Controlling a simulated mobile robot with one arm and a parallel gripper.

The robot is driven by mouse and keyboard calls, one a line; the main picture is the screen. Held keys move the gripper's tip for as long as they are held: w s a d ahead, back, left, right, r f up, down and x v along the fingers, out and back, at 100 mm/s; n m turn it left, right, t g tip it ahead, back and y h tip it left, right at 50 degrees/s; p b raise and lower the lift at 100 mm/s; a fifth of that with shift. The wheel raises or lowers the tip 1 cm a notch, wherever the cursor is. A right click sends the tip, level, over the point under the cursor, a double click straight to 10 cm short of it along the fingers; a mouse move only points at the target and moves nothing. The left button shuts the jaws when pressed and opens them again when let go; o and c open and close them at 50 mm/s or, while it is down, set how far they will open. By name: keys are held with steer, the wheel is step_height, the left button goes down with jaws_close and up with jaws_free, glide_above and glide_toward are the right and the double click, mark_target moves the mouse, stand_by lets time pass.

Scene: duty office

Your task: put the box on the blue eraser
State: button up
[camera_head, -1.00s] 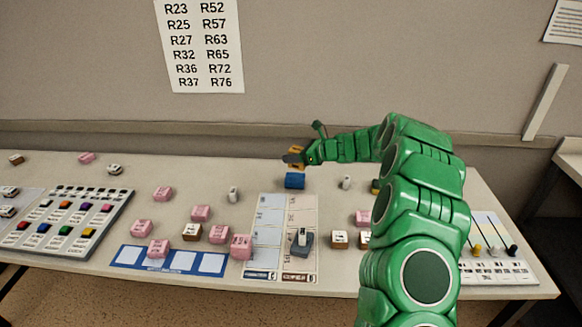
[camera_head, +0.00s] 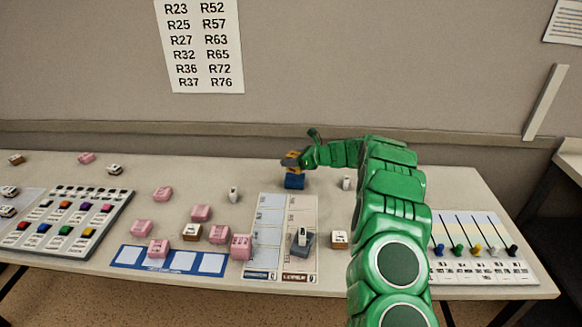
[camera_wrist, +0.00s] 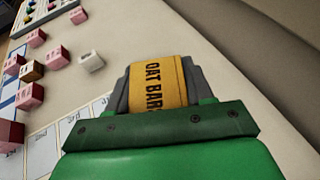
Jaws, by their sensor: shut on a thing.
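The box is orange-yellow with "OAT BAR" lettering, seen between the jaws in the wrist view (camera_wrist: 158,84). My gripper (camera_head: 296,160) is shut on it near the back of the table. In the head view the box (camera_head: 290,154) is partly covered by the gripper. The blue eraser (camera_head: 294,182) lies on the table directly below the gripper and box in the head view. Whether box and eraser touch I cannot tell. The eraser is hidden in the wrist view.
Several pink blocks (camera_head: 201,212) lie left of a paper chart (camera_head: 268,215). Small white pieces (camera_head: 233,194) (camera_head: 346,182) stand either side of the eraser. A dark-based stamp-like item (camera_head: 303,242) stands on the chart. A slider board (camera_head: 480,250) is at right.

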steer(key=shift+w+f, duration=0.15)
steer(key=shift+f, duration=1.55)
steer(key=o, duration=1)
steer(key=shift+f, duration=0.15)
steer(key=shift+d+r, duration=0.15)
steer(key=shift+r, duration=0.1)
steer(key=v, duration=1.1)
steer(key=shift+d, duration=0.25)
steer(key=shift+s+r, duration=0.15)
steer(key=shift+s, duration=0.1)
